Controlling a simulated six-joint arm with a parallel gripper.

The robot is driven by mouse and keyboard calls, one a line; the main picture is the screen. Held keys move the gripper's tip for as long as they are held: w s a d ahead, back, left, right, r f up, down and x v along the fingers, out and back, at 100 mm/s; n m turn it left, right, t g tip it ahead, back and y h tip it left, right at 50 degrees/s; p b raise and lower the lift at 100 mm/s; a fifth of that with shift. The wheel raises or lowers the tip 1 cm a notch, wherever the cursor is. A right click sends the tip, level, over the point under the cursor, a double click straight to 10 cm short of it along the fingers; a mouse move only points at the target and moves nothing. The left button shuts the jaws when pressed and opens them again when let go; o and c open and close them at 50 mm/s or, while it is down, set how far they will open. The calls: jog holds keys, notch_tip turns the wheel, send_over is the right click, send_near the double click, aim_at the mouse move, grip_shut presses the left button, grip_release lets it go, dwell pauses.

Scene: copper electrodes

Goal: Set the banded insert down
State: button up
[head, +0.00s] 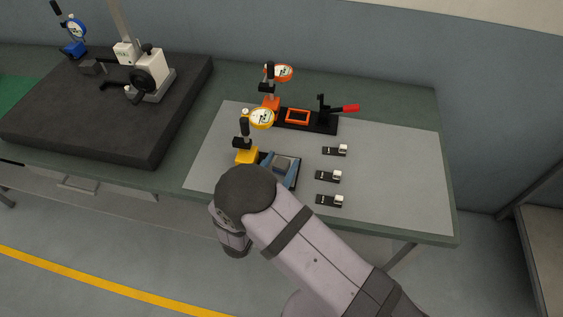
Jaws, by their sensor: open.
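I cannot pick out the banded insert for certain. Three small pale blocks on black holders stand in a column on the grey mat: a far one (342,148), a middle one (335,175) and a near one (336,199). They are too small to show any band. A grey block (282,163) sits between blue side pieces (293,173) on a black base beside the yellow dial gauge stand (246,156). My arm covers the near part of this fixture. My gripper is not visible; my arm hides that area.
An orange frame fixture (298,116) with a red-handled clamp (350,108) and orange dial stand (271,102) stands at the back of the grey mat (400,180). A dark slab (100,125) with gauges fills the left. The mat's right side is clear.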

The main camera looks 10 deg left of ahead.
jog(key=shift+o, duration=0.4)
jog(key=b+v, duration=0.1)
jog(key=v, duration=0.3)
jog(key=b+v, duration=0.1)
jog(key=v, duration=0.1)
jog(key=shift+s+d+b, duration=0.2)
jog(key=shift+s+b, duration=0.15)
jog(key=shift+s, duration=0.05)
jog(key=shift+r, duration=0.1)
